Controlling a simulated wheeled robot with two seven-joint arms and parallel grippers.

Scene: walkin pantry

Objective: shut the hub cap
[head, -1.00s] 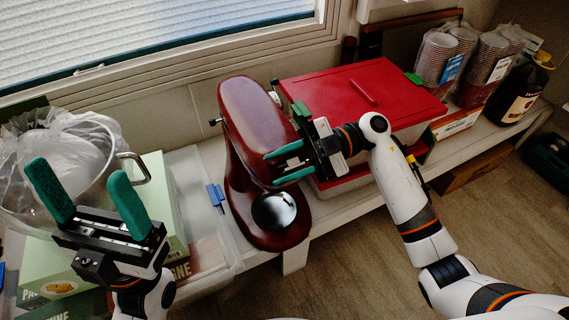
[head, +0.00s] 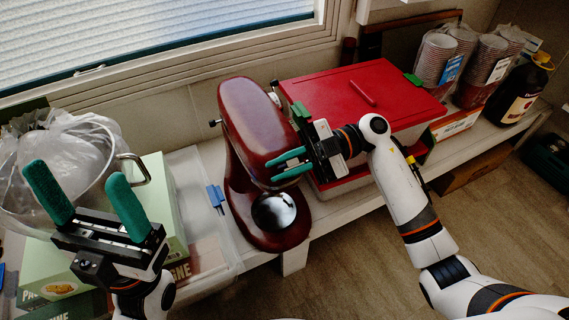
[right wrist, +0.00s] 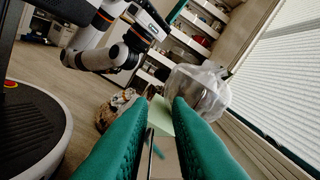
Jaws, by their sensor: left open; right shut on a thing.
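A dark red stand mixer (head: 248,118) stands on the shelf, with its shiny bowl plate (head: 274,211) low in front. My right gripper (head: 276,164) is at the front end of the mixer's head, coming from the right. Its green fingers are close together and shut on a small part there, which I take as the hub cap; in the head view the fingers hide it. In the right wrist view a thin dark-edged piece (right wrist: 147,155) shows between the fingers. The cap's angle cannot be told. My left gripper (head: 85,190) is open and empty, left of the mixer.
A red-lidded box (head: 365,95) stands close behind my right gripper. A green carton (head: 165,195) and a plastic bag (head: 60,165) lie at left. Stacked cups (head: 440,58) and a dark bottle (head: 522,90) stand at the far right. The floor in front is clear.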

